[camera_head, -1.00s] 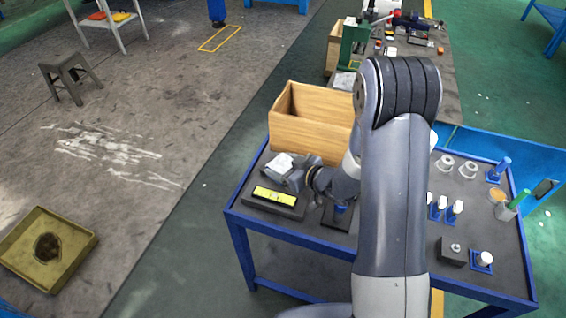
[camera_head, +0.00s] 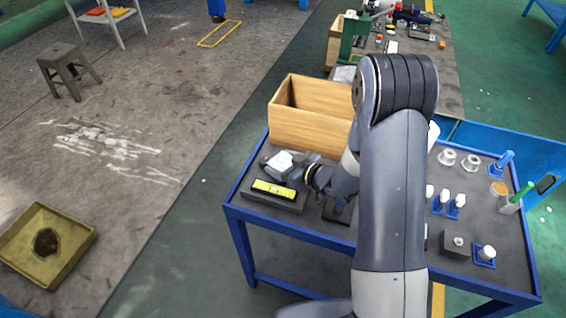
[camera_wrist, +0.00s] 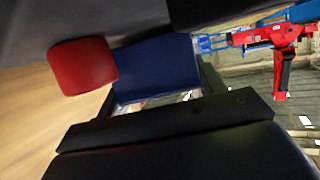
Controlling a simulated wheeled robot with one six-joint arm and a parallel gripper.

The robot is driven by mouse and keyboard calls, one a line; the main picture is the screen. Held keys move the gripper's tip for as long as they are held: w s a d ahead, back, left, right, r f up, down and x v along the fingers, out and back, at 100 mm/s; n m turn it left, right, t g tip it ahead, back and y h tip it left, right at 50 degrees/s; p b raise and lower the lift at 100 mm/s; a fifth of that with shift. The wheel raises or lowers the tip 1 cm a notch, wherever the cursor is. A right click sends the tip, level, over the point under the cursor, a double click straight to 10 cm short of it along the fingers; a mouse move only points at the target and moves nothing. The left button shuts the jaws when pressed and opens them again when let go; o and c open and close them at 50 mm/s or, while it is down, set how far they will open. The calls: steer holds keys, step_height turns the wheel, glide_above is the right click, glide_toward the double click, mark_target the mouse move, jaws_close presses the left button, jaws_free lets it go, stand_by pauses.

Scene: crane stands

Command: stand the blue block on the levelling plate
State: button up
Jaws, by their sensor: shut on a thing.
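My gripper (camera_head: 285,170) is over the left end of the blue-framed table, just behind a dark plate with a yellow strip (camera_head: 274,189), which looks like the levelling plate. In the wrist view, a blue block (camera_wrist: 155,72) shows between the dark parts of my gripper, which is shut on it. Its lower part is hidden there. In the head view I cannot make out the block; my gripper and wrist cover that spot. Whether the block touches anything below cannot be told.
An open wooden box (camera_head: 305,125) stands close behind my gripper. A second dark plate (camera_head: 338,212) lies right of the levelling plate, partly under my arm. Several small blue and white parts and grey rings (camera_head: 447,157) occupy the table's right side.

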steer(key=shift+f, duration=0.25)
steer(key=o, duration=1.4)
steer(key=shift+o, duration=0.2)
steer(key=v, duration=1)
steer(key=shift+s+d+r+b, duration=0.15)
steer(key=shift+s+d+b, duration=0.1)
steer(key=shift+d+b, duration=0.15)
steer(key=shift+a, duration=0.1)
steer(key=x, duration=1.1)
steer(key=shift+r+p, duration=0.4)
steer(key=shift+p, duration=0.2)
steer(key=shift+f, duration=0.1)
